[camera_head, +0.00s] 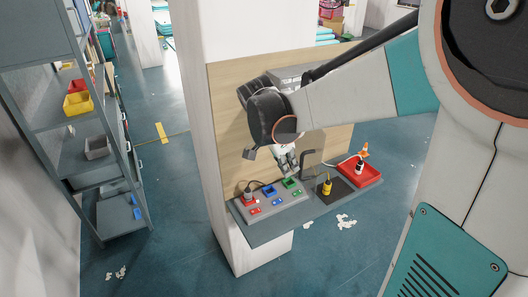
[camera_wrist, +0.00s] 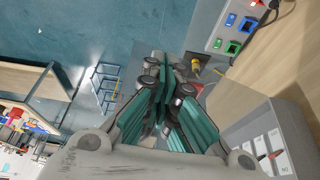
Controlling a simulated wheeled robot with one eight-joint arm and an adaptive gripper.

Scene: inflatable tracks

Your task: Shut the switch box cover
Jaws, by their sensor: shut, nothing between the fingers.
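The grey switch box (camera_head: 294,74) is fixed to the wooden panel, partly hidden behind my arm in the head view. In the wrist view the box (camera_wrist: 252,133) is at the lower right, its face showing several white switches and a red mark. A brownish see-through plate (camera_head: 314,146) shows below my arm in the head view and may be the cover; I cannot tell how it is hinged. My gripper (camera_head: 287,163) is shut and empty, in front of the panel and above the shelf. Its fingers (camera_wrist: 168,78) are together in the wrist view, apart from the switch box.
Below my gripper, a shelf (camera_head: 262,238) carries a grey panel with coloured sockets (camera_head: 270,203), a yellow tool (camera_head: 327,187) and a red tray (camera_head: 373,174). A white pillar (camera_head: 220,215) stands left of the panel. A rack (camera_head: 62,155) is further left, with open floor between.

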